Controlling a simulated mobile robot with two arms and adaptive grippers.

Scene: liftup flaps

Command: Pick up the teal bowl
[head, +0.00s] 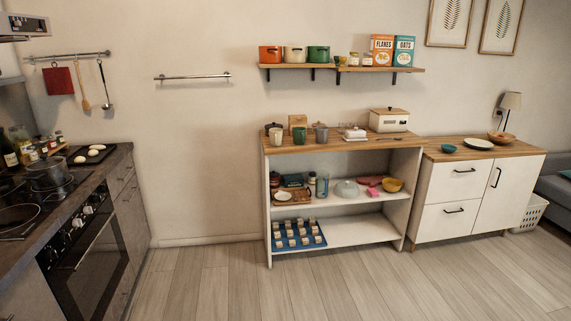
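The small teal bowl (448,148) sits on the wooden top of the low white cabinet (466,190), near its left end. It looks upright and stands apart from the white plate to its right. Neither of my grippers shows in the head view.
A white plate (479,144) and a wooden bowl (501,138) share the cabinet top with a lamp (510,103). An open shelf unit (341,232) with crockery stands directly left. A stove counter (117,168) is at far left. The floor (330,285) in front is clear.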

